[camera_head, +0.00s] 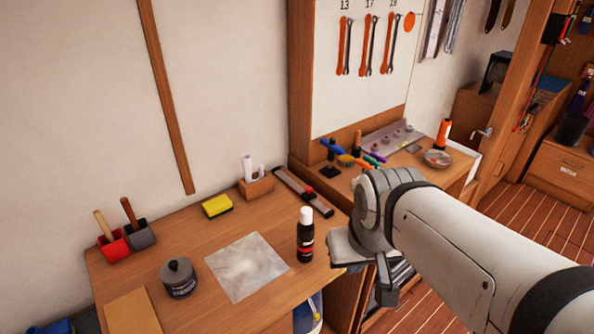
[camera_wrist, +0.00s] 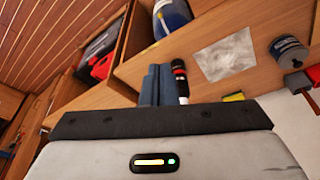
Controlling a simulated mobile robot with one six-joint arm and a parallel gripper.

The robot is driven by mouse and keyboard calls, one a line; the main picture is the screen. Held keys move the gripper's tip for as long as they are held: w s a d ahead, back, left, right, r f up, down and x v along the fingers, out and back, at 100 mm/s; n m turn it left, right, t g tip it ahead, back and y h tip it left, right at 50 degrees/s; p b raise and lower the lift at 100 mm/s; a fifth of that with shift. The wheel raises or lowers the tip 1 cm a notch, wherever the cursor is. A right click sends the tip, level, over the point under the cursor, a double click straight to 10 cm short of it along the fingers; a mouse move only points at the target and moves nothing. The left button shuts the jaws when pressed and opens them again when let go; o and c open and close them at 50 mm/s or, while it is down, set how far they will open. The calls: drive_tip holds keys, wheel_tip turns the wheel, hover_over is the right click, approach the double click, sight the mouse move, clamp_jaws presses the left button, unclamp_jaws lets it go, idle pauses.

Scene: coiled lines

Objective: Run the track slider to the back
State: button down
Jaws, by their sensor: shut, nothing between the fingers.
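The track slider is a dark, narrow rail (camera_head: 291,183) lying diagonally on the bench, with a red knob (camera_head: 309,191) a little past its middle, toward the near right end. The rail runs from near the wall toward the bench's right edge. My gripper (camera_head: 384,296) is to the right of and nearer than the rail, beyond the bench's right edge, pointing down and apart from it. In the wrist view my gripper (camera_wrist: 157,70) has its two grey fingers together and empty. The rail and knob cannot be made out in the wrist view.
A black bottle (camera_head: 305,236) stands near the rail's near end. A wooden holder (camera_head: 256,187) with white rolls and a yellow sponge (camera_head: 217,206) sit left of the rail. A second bench (camera_head: 421,178) with tools is behind.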

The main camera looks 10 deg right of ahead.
drive_tip(key=c, duration=2.1)
unclamp_jaws()
drive_tip(key=shift+o, duration=0.7)
drive_tip(key=shift+w, duration=0.25)
drive_tip(key=o, duration=0.6)
drive_tip(key=w+b, duration=0.2)
drive_tip(key=w, duration=1)
drive_tip(key=shift+w+d+r+m+b, duration=0.15)
drive_tip(key=shift+w+r+m+b, duration=0.15)
drive_tip(key=shift+m+b, duration=0.1)
drive_tip(key=shift+o, duration=0.5)
drive_tip(key=w+f+b, duration=0.2)
drive_tip(key=w, duration=0.9)
drive_tip(key=shift+w+f+m+t+h, duration=0.2)
drive_tip(key=shift+w+m+t+h, duration=0.1)
drive_tip(key=shift+w+m, duration=0.1)
drive_tip(key=m+b, duration=0.1)
drive_tip(key=b, duration=0.2)
approach(309, 188)
drive_tip(key=shift+t+h, duration=0.3)
drive_tip(key=x, duration=0.4)
drive_tip(key=p+x, duration=0.1)
drive_tip(key=x, duration=0.3)
drive_tip(key=shift+s+a+f, duration=0.15)
drive_tip(key=shift+a+f, duration=0.05)
drive_tip(key=shift+c, duration=0.2)
